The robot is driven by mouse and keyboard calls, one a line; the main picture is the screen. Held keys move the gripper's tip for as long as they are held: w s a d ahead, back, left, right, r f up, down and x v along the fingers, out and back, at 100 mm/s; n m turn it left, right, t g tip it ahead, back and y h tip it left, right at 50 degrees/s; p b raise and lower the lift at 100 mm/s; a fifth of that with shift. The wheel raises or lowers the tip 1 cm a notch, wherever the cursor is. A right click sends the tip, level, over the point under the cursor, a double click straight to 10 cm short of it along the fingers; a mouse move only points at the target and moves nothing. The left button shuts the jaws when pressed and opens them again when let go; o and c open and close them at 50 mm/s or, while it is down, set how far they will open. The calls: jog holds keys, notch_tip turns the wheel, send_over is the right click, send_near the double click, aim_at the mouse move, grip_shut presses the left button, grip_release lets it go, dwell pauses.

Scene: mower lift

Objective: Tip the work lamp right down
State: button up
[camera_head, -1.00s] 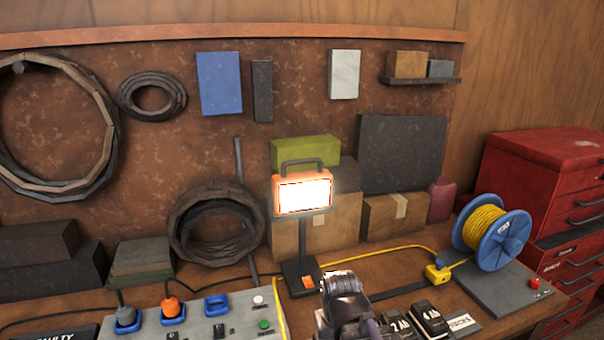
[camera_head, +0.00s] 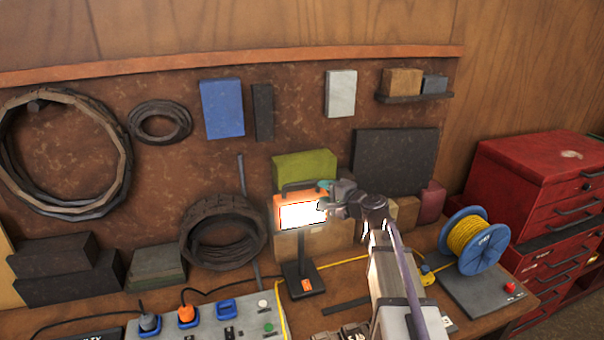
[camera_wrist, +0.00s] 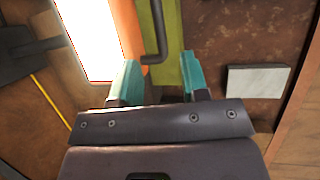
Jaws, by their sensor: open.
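The work lamp (camera_head: 302,213) stands on the bench, with a bright lit face, an orange frame, a dark top handle and a dark post on a flat base. Its head faces forward, roughly upright. My gripper (camera_head: 325,194) is at the upper right of the lamp head, close to the handle. In the wrist view my gripper (camera_wrist: 157,80) is open, with two teal fingertips apart. The dark lamp handle (camera_wrist: 157,35) reaches down to between the fingertips, nearer the left one. The glowing lamp face (camera_wrist: 88,38) lies left of them. I cannot tell whether a finger touches the handle.
A green box (camera_head: 305,166) and cardboard boxes sit behind the lamp. A grey socket panel (camera_head: 205,322) with plugs is at front left. A blue cable reel (camera_head: 474,240) with yellow cable stands at right, beside a red drawer cabinet (camera_head: 540,190).

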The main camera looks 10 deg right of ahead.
aim_at(304, 184)
jog(key=b+x, duration=0.2)
jog(key=x, duration=0.8)
jog(key=shift+w+a+f, duration=0.15)
jog(key=shift+w, duration=0.2)
grip_shut()
